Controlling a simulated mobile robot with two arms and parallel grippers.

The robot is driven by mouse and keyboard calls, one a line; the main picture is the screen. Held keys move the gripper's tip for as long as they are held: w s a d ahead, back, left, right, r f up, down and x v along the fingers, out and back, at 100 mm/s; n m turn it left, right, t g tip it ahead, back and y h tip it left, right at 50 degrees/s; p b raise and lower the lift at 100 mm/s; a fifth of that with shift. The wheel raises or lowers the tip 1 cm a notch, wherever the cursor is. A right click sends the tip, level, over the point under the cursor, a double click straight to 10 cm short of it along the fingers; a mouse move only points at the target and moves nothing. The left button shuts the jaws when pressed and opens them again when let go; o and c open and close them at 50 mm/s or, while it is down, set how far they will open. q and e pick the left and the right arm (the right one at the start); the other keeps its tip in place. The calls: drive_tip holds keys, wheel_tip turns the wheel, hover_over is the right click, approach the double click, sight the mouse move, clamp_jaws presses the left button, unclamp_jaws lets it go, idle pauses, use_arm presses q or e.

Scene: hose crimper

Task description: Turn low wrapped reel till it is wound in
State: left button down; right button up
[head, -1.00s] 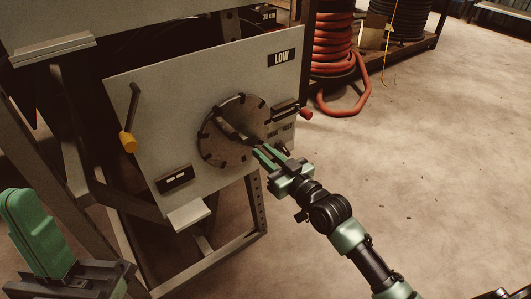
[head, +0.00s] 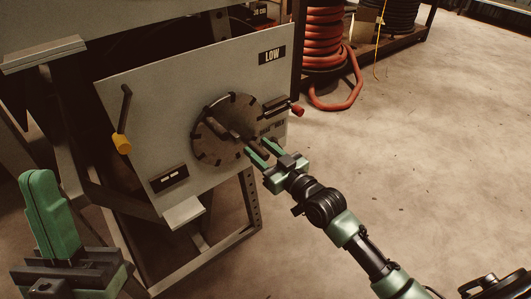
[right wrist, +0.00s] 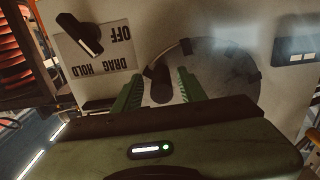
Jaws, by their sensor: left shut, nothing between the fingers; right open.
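A pale panel (head: 165,80) carries a LOW label (head: 272,57) at its upper right. On it is a round dark reel disc (head: 205,143) with dark tabs around its rim and a crank arm across its face. The disc also shows in the right wrist view (right wrist: 225,75). My right gripper (head: 264,152) is open at the disc's lower right. Its fingers stand either side of the dark crank handle (right wrist: 159,84); contact cannot be told. My left gripper (head: 42,205) is shut and empty at the lower left, apart from the panel. Any wound material behind the panel is hidden.
A switch plate (right wrist: 115,62) reading DRAG HOLD and OFF, with a black knob, sits beside the disc. A red knob (head: 298,110) and a yellow-ended lever (head: 122,143) stick out from the panel. A red hose coil (head: 323,45) stands behind.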

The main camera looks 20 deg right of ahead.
drive_tip(key=p+v, duration=0.2)
drive_tip(key=v, duration=0.5)
drive_tip(key=shift+r, duration=0.1)
use_arm(q)
drive_tip(key=w+d+f+g+y, duration=0.1)
drive_tip(key=w+f+g+y, duration=0.1)
drive_tip(key=w+f+g, duration=0.3)
drive_tip(key=shift+w+d+f+g, duration=0.15)
drive_tip(key=shift+w+f+g, duration=0.3)
drive_tip(key=shift+w, duration=1.05)
use_arm(e)
drive_tip(key=shift+s+d, duration=0.15)
drive_tip(key=shift+s, duration=0.1)
